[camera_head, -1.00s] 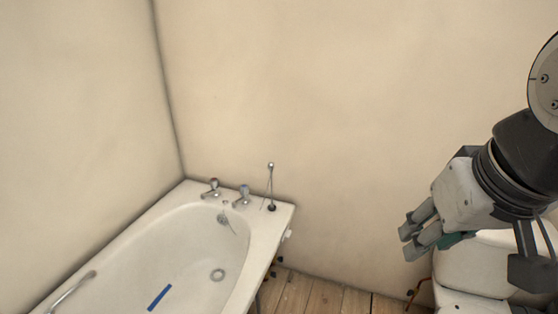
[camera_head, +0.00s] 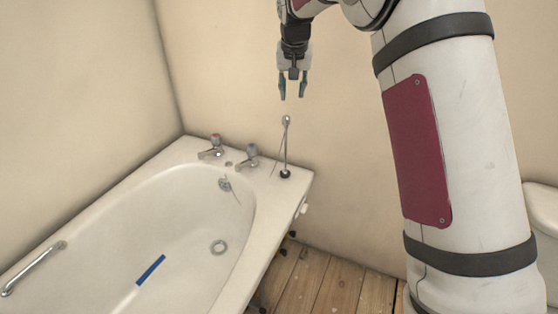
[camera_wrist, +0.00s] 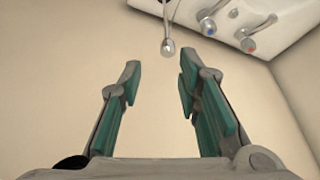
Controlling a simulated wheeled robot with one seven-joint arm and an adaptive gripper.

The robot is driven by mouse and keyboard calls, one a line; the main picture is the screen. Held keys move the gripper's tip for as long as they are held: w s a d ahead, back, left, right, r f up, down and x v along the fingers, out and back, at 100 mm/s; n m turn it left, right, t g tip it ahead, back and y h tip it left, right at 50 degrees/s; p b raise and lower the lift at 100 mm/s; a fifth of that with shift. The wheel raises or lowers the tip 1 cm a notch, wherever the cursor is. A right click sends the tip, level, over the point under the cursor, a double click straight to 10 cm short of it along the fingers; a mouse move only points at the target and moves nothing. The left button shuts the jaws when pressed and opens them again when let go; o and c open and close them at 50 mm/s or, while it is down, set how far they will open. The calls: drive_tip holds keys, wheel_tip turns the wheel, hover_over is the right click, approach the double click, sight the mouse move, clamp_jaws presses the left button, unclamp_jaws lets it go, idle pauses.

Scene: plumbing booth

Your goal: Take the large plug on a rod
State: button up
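The plug on a rod (camera_head: 286,148) stands upright on the bathtub's far right corner. It has a dark base, a thin metal rod and a round knob on top. My gripper (camera_head: 291,97) hangs just above the knob, pointing down, with its fingers apart and nothing between them. In the wrist view the rod's knob (camera_wrist: 168,47) shows beyond the open fingertips of my gripper (camera_wrist: 159,72), roughly between them and apart from them. The plug's base is cut off at the top of that view.
The bathtub (camera_head: 132,210) has a red-marked tap (camera_head: 212,147) and a blue-marked tap (camera_head: 249,157) left of the rod. A blue strip (camera_head: 151,269) lies in the tub. Walls stand close behind and left. A white toilet (camera_head: 543,215) is at the right edge.

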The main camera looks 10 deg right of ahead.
drive_tip(key=b, duration=0.2)
approach(286, 119)
wheel_tip(286, 119, down, 2)
drive_tip(key=x, duration=0.5)
drive_tip(key=b+x, duration=0.1)
drive_tip(key=x, duration=0.2)
drive_tip(key=shift+w, duration=0.45)
drive_tip(key=shift+d+b+x, duration=0.2)
drive_tip(key=shift+b+x, duration=0.5)
drive_tip(key=shift+x, duration=2.65)
drive_tip(key=shift+r, duration=0.1)
clamp_jaws()
